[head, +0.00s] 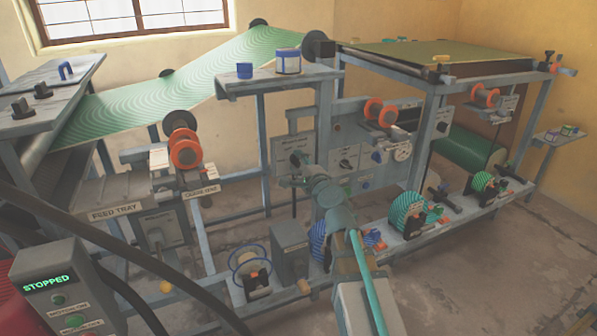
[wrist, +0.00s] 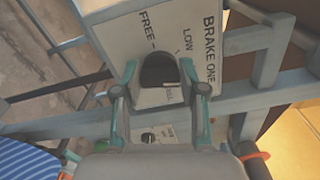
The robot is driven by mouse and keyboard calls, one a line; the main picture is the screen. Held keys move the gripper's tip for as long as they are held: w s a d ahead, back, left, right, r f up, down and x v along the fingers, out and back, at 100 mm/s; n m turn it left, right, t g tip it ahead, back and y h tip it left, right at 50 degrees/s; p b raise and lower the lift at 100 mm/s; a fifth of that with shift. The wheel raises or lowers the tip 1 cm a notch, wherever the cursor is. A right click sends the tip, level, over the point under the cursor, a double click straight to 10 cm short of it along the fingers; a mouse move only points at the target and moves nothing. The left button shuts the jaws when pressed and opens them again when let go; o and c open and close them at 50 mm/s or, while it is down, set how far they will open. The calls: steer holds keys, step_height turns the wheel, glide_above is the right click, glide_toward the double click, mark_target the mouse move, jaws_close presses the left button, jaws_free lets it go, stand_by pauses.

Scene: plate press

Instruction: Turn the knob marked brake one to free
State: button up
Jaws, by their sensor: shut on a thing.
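The panel marked BRAKE ONE (wrist: 207,45) fills the upper middle of the wrist view, turned on its side. It bears the words FREE, at the upper left of the knob, and LOW, at the upper right. Another word below right is partly hidden. The dark knob (wrist: 158,72) sits between the two fingers of my gripper (wrist: 159,78), which is shut on it. Where the knob points is not clear.
A second panel with a small knob (head: 346,162) stands just right. A shelf with blue and white tins (head: 288,62) is above. Striped rolls (head: 408,214) line the lower rail (head: 455,220). The console (head: 60,290) at the lower left reads STOPPED.

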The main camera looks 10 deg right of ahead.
steer(key=n+b, duration=0.1)
steer(key=n, duration=0.1)
steer(key=n+b, duration=0.1)
steer(key=b, duration=0.1)
steer(key=n+b, duration=0.2)
steer(key=shift+f+n, duration=0.3)
steer(key=shift+f, duration=0.05)
steer(key=n+b, duration=0.5)
steer(key=shift+f, duration=0.1)
steer(key=n+b, duration=0.5)
steer(key=shift+d+n, duration=0.15)
steer(key=shift+n, duration=0.25)
steer(key=shift+d+n+b, duration=0.1)
steer(key=shift+n+b, duration=1.35)
steer(key=shift+n, duration=0.65)
steer(key=o, duration=1.1)
steer(key=shift+o, duration=0.2)
steer(key=v, duration=1.2)
